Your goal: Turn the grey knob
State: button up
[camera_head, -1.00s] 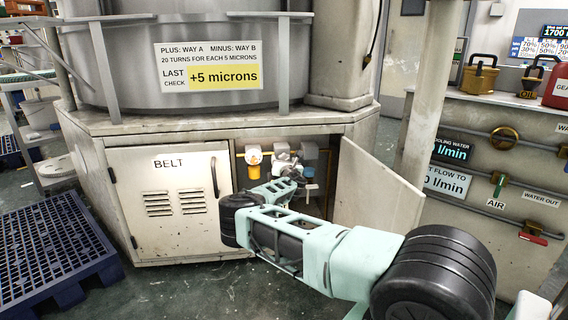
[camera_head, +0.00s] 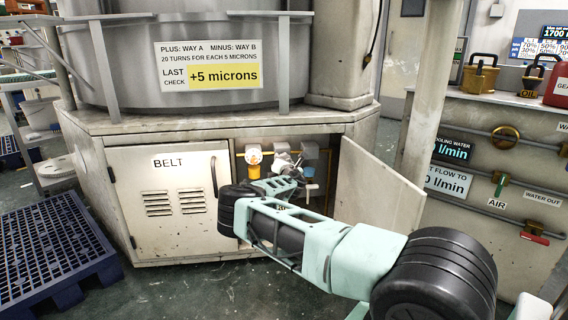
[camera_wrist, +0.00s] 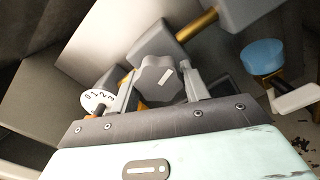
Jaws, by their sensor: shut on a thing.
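The grey knob (camera_wrist: 158,80) is a lobed knob with a pale mark on its face. In the wrist view it sits between the two fingers of my gripper (camera_wrist: 160,88), which is shut on it. In the head view my gripper (camera_head: 285,172) reaches into the open cabinet under the big round machine, and the knob is small there and partly hidden by the gripper. A white dial (camera_wrist: 98,100) with numbers shows left of the knob in the wrist view.
An orange-and-white fitting (camera_head: 253,158) and a blue-capped part (camera_head: 308,172) flank the gripper in the cabinet. The blue part also shows in the wrist view (camera_wrist: 263,56). The open door (camera_head: 375,190) stands right of my arm; the BELT door (camera_head: 172,200) is shut.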

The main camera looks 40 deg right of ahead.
jog(key=m, duration=0.4)
jog(key=shift+m+b, duration=0.3)
jog(key=m, duration=0.4)
jog(key=shift+w+a+r+m, duration=0.1)
jog(key=shift+r+m, duration=0.05)
jog(key=shift+m, duration=0.15)
jog(key=m, duration=0.3)
jog(key=shift+r+m+p, duration=0.1)
jog(key=shift+m+p, duration=0.2)
jog(key=shift+p, duration=0.1)
jog(key=m, duration=0.4)
jog(key=shift+r+m+p, duration=0.1)
jog(key=shift+m+p, duration=0.2)
jog(key=shift+p, duration=0.1)
jog(key=m, duration=0.4)
jog(key=shift+r+m+p, duration=0.1)
jog(key=shift+m+p, duration=0.2)
jog(key=shift+p, duration=0.05)
jog(key=m, duration=0.3)
jog(key=shift+m, duration=0.3)
jog(key=m, duration=0.4)
jog(key=shift+s+d+p, duration=0.2)
jog(key=shift+p, duration=0.15)
jog(key=shift+m, duration=1.6)
